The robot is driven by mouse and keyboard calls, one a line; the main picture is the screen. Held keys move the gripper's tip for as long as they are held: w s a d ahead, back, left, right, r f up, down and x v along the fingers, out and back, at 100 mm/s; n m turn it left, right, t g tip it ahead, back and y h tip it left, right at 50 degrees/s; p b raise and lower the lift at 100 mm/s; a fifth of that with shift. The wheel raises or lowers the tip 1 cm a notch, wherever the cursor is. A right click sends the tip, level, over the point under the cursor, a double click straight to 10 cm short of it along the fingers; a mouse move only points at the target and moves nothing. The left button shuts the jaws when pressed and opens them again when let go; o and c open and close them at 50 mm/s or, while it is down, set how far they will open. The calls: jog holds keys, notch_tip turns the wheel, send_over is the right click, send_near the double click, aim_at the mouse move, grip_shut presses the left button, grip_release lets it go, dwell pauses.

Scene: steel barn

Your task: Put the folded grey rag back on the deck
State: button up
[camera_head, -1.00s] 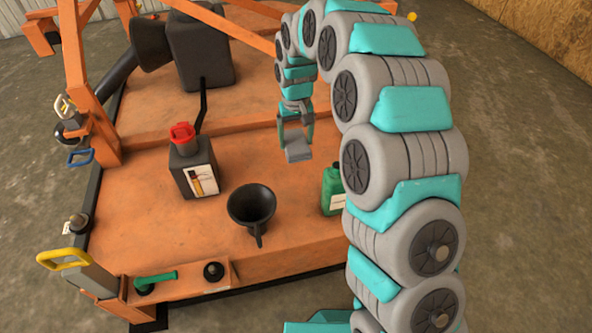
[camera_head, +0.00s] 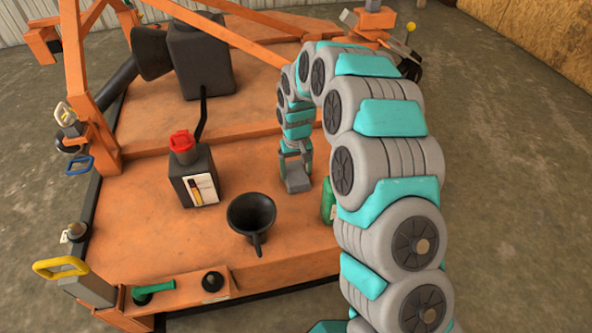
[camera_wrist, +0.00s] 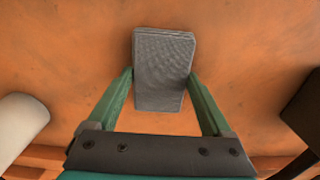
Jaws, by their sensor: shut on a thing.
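The folded grey rag (camera_head: 297,181) is a small flat block held between the fingers of my gripper (camera_head: 296,163). In the wrist view the rag (camera_wrist: 164,68) sits upright in the picture, with the green fingers of my gripper (camera_wrist: 161,95) closed on its two sides. The orange deck (camera_head: 225,140) lies below it. In the head view the rag is low over the deck or on it; I cannot tell whether it touches.
A black jug with a red cap (camera_head: 183,160) stands left of the rag. A black funnel (camera_head: 252,215) stands in front of it. A green bottle (camera_head: 327,203) is close on the right, partly behind my arm.

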aim_at(296, 173)
jog(key=shift+f, duration=0.15)
jog(key=o, duration=1)
jog(key=shift+c, duration=0.2)
notch_tip(296, 173, up, 12)
jog(key=s+d+r, duration=0.7)
jog(key=s+r, duration=0.1)
jog(key=s, duration=0.3)
jog(key=s+d+m, duration=0.1)
jog(key=s+d, duration=0.2)
jog(key=s, duration=0.7)
jog(key=s+d+r+m+g, duration=0.1)
jog(key=s+d, duration=0.3)
jog(key=s, duration=0.6)
jog(key=s+d+m, duration=0.1)
jog(key=s+d, duration=0.2)
jog(key=s, duration=0.7)
jog(key=shift+d+r+g+p, duration=0.2)
jog(key=shift+r+g+p, duration=0.2)
